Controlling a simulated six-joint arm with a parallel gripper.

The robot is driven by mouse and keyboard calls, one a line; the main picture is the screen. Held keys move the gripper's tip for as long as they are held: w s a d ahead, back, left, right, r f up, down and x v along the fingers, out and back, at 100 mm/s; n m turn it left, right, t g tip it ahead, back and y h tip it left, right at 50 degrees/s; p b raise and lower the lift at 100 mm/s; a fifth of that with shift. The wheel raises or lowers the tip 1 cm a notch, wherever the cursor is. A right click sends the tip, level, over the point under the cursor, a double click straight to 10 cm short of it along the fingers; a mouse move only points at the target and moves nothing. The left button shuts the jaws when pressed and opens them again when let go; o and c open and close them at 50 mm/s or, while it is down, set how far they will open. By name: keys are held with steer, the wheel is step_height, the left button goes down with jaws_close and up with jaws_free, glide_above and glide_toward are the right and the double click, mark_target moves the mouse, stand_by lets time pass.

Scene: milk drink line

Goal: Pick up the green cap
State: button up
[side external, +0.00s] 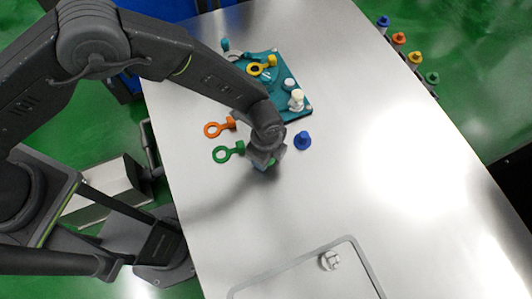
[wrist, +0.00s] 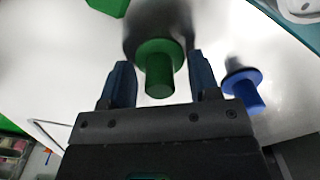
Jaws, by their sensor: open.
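The green cap (wrist: 160,62), a round flange with a narrower knob, stands between the two fingers of my gripper (wrist: 161,82) in the wrist view. My gripper is open, with a blue finger on each side of the cap and small gaps showing. In the side external view my gripper (side external: 263,161) is low over the metal table, and the green cap is hidden behind it. A blue cap (side external: 303,141) stands just to its right, and it also shows in the wrist view (wrist: 243,87).
A green ring-handled piece (side external: 222,155) and an orange one (side external: 214,129) lie left of my gripper. A teal tray (side external: 272,104) with parts is behind. Several coloured caps (side external: 415,58) line the table's right edge. The table's middle right is clear.

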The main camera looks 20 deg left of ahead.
steer(key=shift+c, duration=0.2)
jaws_close()
stand_by(0.3)
steer(key=shift+r, duration=0.15)
